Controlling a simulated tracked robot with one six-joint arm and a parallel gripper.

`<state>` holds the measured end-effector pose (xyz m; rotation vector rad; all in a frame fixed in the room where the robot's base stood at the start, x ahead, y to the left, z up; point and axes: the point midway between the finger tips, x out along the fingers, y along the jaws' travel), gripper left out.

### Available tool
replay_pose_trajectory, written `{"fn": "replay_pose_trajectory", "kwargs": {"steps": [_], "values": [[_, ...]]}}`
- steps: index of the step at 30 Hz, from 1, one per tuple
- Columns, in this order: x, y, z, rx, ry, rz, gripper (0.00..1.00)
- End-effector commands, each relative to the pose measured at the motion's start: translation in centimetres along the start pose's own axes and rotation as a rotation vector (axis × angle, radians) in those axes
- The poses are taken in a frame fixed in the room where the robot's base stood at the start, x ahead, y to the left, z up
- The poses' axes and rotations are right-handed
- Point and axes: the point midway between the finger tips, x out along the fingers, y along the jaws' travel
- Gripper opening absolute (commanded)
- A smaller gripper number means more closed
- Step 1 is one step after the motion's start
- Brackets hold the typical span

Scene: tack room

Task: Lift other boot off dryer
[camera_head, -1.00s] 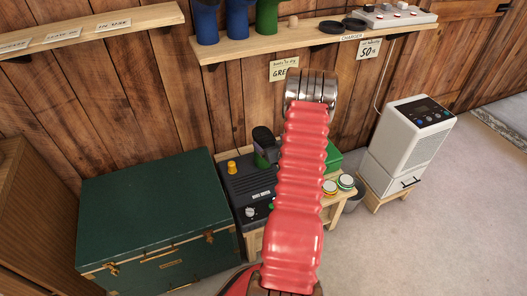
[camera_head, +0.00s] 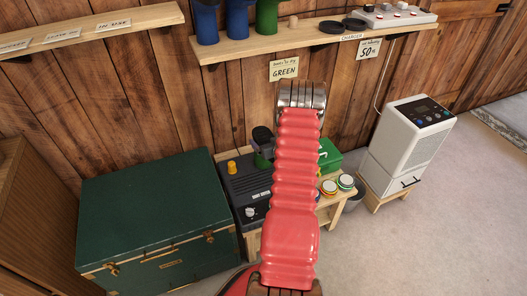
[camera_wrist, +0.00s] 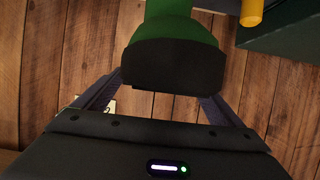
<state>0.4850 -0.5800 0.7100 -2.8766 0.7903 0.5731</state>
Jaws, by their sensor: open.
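A green boot (camera_head: 265,158) stands upside down on the black boot dryer (camera_head: 247,186), its dark sole up. My red arm partly hides it in the head view. In the wrist view the green boot (camera_wrist: 178,22) fills the top middle, with its black sole toward me. My gripper (camera_wrist: 160,88) is open, one finger on each side of the sole; I cannot tell whether they touch it. My gripper is hidden behind my arm in the head view. A bare yellow peg (camera_head: 232,167) sticks up from the dryer; it also shows in the wrist view (camera_wrist: 251,12).
A dark green trunk (camera_head: 155,215) stands left of the dryer. A green box (camera_head: 330,157) and round tins (camera_head: 337,184) sit to its right. A white dehumidifier (camera_head: 408,140) stands further right. Above, a shelf (camera_head: 225,48) holds blue and green boots. A sign (camera_head: 284,69) reads GREEN.

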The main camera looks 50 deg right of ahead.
Motion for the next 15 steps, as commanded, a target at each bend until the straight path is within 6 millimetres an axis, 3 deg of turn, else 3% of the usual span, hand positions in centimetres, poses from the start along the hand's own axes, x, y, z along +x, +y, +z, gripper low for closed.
{"fn": "replay_pose_trajectory", "kwargs": {"steps": [9,15], "values": [[-0.02,0.0,-0.02,0.0,0.0,0.0,0.9],[-0.02,-0.01,-0.02,-0.001,0.0,0.0,0.76]]}}
